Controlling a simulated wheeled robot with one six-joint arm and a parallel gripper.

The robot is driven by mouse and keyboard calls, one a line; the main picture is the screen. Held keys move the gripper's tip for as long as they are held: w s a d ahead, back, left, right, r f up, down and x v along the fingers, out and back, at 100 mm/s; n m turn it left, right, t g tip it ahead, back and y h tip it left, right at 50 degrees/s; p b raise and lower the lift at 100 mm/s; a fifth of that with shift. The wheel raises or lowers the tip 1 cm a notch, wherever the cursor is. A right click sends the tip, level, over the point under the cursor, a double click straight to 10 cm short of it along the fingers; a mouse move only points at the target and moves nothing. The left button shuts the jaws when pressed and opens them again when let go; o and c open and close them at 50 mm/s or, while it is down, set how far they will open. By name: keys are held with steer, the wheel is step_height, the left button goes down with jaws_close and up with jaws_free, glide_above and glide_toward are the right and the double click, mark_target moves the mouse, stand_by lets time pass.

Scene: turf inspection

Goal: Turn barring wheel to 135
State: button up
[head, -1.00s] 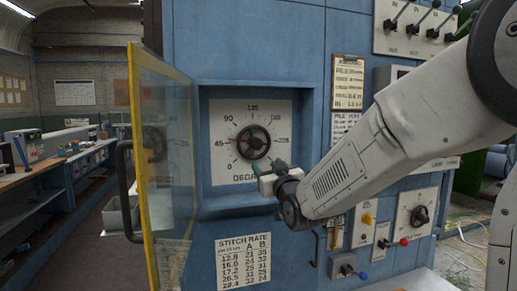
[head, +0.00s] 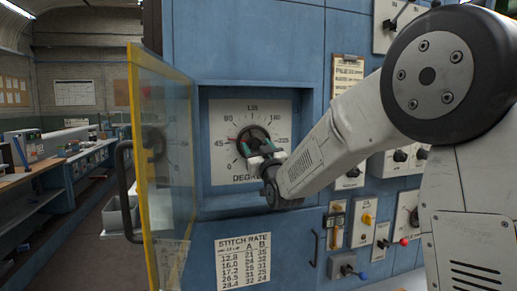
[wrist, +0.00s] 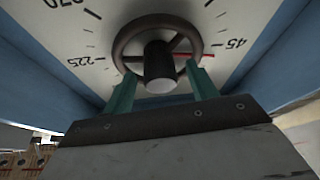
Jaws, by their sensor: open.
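The barring wheel (head: 268,132) is a dark, spoked round wheel on a white dial plate (head: 217,112) marked in degrees, in a recess of the blue machine. In the wrist view the wheel (wrist: 128,38) has a black central hub (wrist: 159,62). Its red pointer (wrist: 194,56) lies near the 45 mark. My gripper (head: 257,147) is open in front of the wheel's lower part. In the wrist view its two green fingers (wrist: 162,80) stand either side of the hub, close to the rim. I cannot tell whether they touch it.
A yellow-framed clear guard door (head: 137,170) stands open left of the dial, with a dark handle (head: 124,190). Knobs and levers (head: 367,217) line the panel at the lower right. A stitch rate chart (head: 243,262) hangs below the recess. An aisle lies at left.

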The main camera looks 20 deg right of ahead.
steer(key=c, duration=1)
steer(key=shift+m, duration=0.4)
steer(key=m+h, duration=0.1)
steer(key=m, duration=0.1)
steer(key=m+h, duration=0.2)
steer(key=m, duration=0.1)
steer(key=shift+a, duration=0.2)
steer(key=m+h, duration=0.1)
steer(key=m, duration=0.2)
steer(key=m+g+h, duration=0.1)
steer(key=m+h, duration=0.1)
steer(key=m, duration=0.1)
steer(key=shift+a+m, duration=0.15)
steer(key=shift+m, duration=0.15)
steer(key=m, duration=0.2)
steer(key=m+g+h, duration=0.1)
steer(key=m, duration=0.1)
steer(key=shift+r+m+g+h, duration=0.15)
steer(key=shift+m+g+h, duration=0.15)
steer(key=shift+a+m+g+h, duration=0.15)
steer(key=shift+m+g, duration=0.25)
steer(key=shift+m, duration=0.6)
steer(key=shift+d+m+g+h, duration=0.15)
steer(key=shift+m+g, duration=0.25)
steer(key=shift+m, duration=0.6)
